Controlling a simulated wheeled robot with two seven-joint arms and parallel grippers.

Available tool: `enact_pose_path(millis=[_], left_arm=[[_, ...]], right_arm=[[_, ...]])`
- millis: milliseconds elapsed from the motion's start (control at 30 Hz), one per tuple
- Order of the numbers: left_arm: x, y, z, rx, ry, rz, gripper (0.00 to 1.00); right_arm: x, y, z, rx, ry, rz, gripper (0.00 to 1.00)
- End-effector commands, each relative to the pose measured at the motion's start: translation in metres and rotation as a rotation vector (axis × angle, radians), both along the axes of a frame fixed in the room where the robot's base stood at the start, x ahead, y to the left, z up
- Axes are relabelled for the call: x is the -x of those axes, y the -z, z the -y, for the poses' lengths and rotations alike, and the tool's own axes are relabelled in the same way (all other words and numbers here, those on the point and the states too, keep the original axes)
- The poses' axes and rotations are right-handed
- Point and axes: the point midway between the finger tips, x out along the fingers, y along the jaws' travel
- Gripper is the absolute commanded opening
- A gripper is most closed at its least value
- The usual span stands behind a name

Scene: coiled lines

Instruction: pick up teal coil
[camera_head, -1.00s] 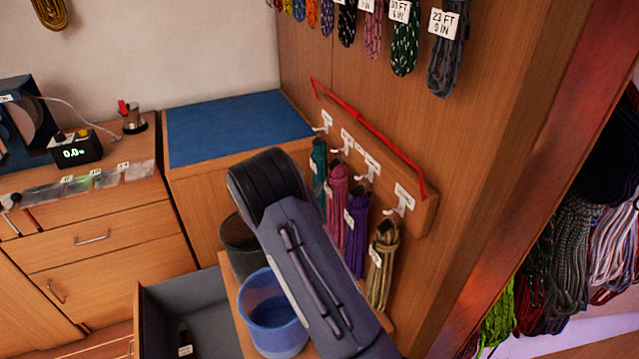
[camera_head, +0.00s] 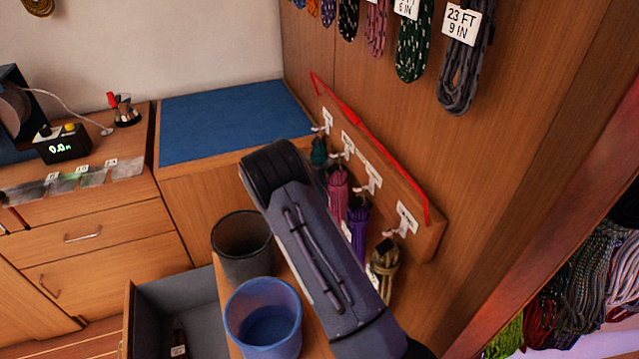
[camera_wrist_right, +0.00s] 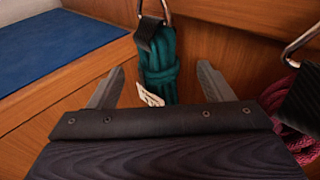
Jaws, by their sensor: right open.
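The teal coil (camera_wrist_right: 163,68) hangs from a metal hook in the right wrist view, with a dark band at its top and a white tag at its lower left. In the head view only its upper part (camera_head: 319,152) shows past my right arm. My right gripper (camera_wrist_right: 164,83) is open, with one finger on each side of the coil in the picture. I cannot tell how far the coil sits between the fingers. In the head view my arm hides the right fingertips. My left gripper is not in view.
A pink coil (camera_head: 338,190), a purple coil (camera_head: 357,223) and a tan coil (camera_head: 384,262) hang on neighbouring hooks. The pink coil is close right of my right gripper. A dark cup (camera_head: 243,262) and a blue cup (camera_head: 263,325) stand below. A blue-topped cabinet (camera_head: 225,118) is left.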

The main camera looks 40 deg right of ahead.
Motion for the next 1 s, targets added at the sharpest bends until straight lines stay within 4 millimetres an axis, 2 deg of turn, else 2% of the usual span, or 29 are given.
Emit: enact_pose_path(millis=[300,600,1000], left_arm=[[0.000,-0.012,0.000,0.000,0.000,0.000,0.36],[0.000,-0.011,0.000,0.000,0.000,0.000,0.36],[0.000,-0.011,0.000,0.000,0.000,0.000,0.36]], right_arm=[[-0.022,0.008,0.038,0.001,0.001,0.000,0.73],[-0.025,0.009,0.042,0.000,0.000,0.000,0.73],[-0.024,0.009,0.042,0.001,0.000,0.000,0.22]])
